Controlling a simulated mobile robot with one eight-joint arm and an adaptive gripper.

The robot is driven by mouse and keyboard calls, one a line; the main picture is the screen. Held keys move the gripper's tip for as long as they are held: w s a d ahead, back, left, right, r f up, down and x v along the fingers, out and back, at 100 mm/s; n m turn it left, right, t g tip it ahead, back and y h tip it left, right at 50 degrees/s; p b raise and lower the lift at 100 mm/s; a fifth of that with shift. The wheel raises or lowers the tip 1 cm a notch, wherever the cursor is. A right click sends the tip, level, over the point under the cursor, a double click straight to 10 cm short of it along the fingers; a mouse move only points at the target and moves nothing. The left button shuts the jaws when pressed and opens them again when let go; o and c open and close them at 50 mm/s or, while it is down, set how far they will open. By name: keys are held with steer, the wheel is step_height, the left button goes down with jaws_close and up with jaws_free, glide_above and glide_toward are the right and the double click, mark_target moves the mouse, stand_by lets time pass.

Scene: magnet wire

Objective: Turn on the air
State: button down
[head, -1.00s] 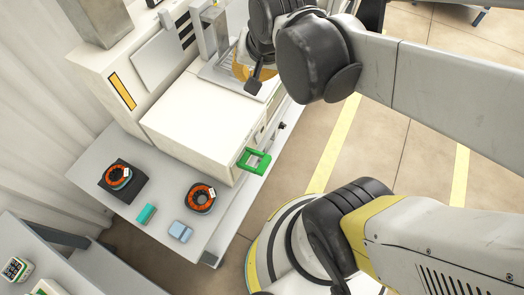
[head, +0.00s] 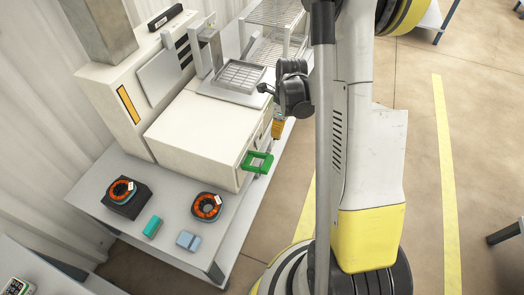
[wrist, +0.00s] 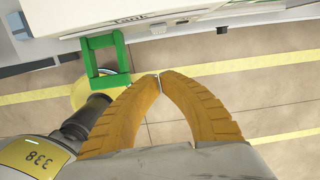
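A white machine (head: 195,135) stands on a grey bench. A green square handle (head: 257,162) sticks out from its front right edge; it also shows in the wrist view (wrist: 106,55), left of my fingers, under a panel lettered "Tank" (wrist: 130,20). My gripper (wrist: 158,75) has orange fingers with tips together and nothing visible between them. In the head view my gripper (head: 277,130) is beside the machine's front, above and right of the green handle, apart from it. A small black knob (wrist: 222,30) shows below the panel's edge. No part is clearly marked as the air control.
Two orange wire coils (head: 121,190) (head: 206,206), a teal block (head: 152,227) and a light blue block (head: 188,240) lie on the bench (head: 165,205). A metal tray (head: 240,75) sits behind. The floor (head: 425,140) at the right has clear room.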

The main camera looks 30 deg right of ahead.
mark_target(258, 143)
steer(key=shift+s+d+f, duration=0.1)
steer(key=shift+s+f, duration=0.05)
steer(key=shift+f, duration=0.2)
steer(key=w+a+f+b, duration=0.3)
steer(key=f+b, duration=0.3)
steer(key=f, duration=0.4)
steer(key=shift+w+f, duration=0.25)
steer(key=shift+w, duration=0.25)
steer(key=shift+a, duration=0.1)
